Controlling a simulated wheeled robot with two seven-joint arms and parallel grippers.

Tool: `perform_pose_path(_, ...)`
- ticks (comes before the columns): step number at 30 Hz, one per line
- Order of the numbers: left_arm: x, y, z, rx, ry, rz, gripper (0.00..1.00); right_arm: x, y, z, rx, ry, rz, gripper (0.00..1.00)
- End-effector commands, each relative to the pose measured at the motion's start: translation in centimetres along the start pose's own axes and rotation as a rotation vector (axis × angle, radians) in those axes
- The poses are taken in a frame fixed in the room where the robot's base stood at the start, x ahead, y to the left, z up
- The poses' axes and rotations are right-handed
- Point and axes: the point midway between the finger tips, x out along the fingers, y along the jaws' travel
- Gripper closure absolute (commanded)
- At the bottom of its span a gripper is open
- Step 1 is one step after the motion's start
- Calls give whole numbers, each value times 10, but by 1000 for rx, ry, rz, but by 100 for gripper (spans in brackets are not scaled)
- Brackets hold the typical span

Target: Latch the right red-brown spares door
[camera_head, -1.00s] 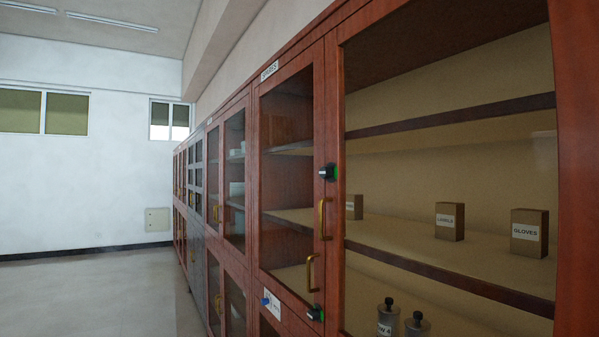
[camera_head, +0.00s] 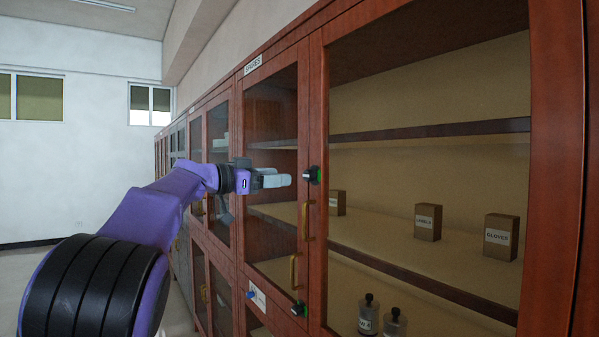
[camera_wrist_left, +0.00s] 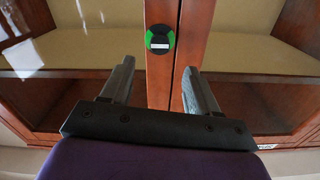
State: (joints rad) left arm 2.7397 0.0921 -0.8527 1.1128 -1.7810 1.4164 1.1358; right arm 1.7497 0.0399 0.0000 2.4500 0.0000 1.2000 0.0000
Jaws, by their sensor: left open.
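The red-brown spares cabinet bears a "SPARES" label (camera_head: 252,65). Its right door (camera_head: 550,190) has a large glass pane and looks flush with its neighbour. A black latch knob with a green part (camera_head: 313,175) sits by the seam between the doors. In the left wrist view the knob (camera_wrist_left: 160,42) is a black and green disc with a white bar lying across it. My left gripper (camera_head: 283,181) is open and empty, its fingertips just short of the knob. In the wrist view its fingers (camera_wrist_left: 160,75) stand either side of the seam, below the knob. My right gripper is out of view.
Brass handles (camera_head: 305,220) stand out below the knob. A second knob (camera_head: 298,308) is lower down. Boxes (camera_head: 502,237) and dark-topped jars (camera_head: 368,314) are behind the glass. More cabinets run away to the left; the floor there is clear.

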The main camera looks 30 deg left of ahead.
Motion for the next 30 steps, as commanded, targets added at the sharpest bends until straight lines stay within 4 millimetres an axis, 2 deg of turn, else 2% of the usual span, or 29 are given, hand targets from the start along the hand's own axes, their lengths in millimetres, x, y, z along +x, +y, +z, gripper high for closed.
perform_pose_path(1, 13, -1, -6, 0, -1, 3, 40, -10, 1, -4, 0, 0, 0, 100)
perform_pose_path(3, 30, -1, -5, 0, -1, 3, 40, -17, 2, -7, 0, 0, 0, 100)
perform_pose_path(9, 65, -1, -4, 2, 0, 2, 40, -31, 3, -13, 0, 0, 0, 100)
perform_pose_path(13, 75, -1, -2, 1, 1, 0, 40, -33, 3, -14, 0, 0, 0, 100)
perform_pose_path(20, 77, 0, 0, 0, 2, 0, 40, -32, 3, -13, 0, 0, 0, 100)
perform_pose_path(21, 77, 0, 0, 1, 2, 1, 46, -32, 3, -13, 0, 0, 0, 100)
perform_pose_path(23, 77, 0, 0, 1, 2, 1, 66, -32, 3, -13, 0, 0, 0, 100)
perform_pose_path(24, 77, 0, 0, 1, 2, 1, 79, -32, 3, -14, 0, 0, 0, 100)
perform_pose_path(26, 77, 0, 0, 1, 2, 1, 96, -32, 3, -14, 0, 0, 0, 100)
perform_pose_path(30, 76, 0, -1, 2, 2, 1, 96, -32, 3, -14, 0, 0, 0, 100)
